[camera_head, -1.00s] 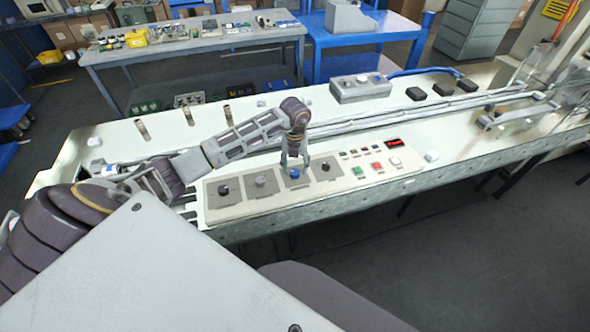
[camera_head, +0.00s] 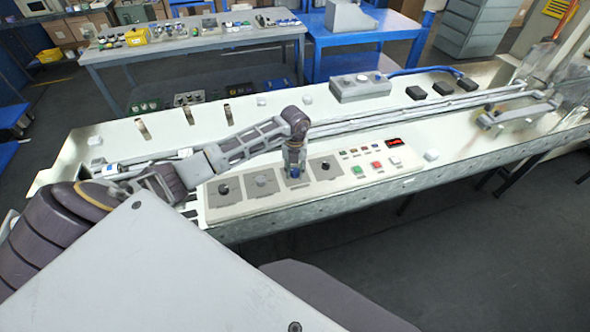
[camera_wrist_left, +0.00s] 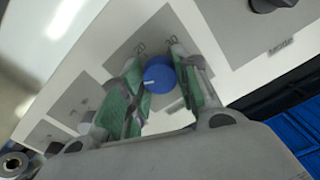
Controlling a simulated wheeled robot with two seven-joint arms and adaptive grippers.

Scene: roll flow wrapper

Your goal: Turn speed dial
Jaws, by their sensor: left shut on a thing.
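The speed dial is a blue knob (camera_head: 295,173) on a grey square plate of the control panel (camera_head: 240,211). In the left wrist view the blue knob (camera_wrist_left: 159,76) has a white pointer line facing the lower left, and printed numbers show beside it. My left gripper (camera_head: 295,166) reaches down onto the blue knob from above. In the left wrist view the green-padded fingers of my left gripper (camera_wrist_left: 160,82) stand on either side of the knob and are shut on it. The right gripper is not in view.
Black (camera_head: 224,189) and grey (camera_head: 261,181) knobs sit left of the blue one, another black knob (camera_head: 325,166) right. A grey box (camera_head: 360,88) stands behind.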

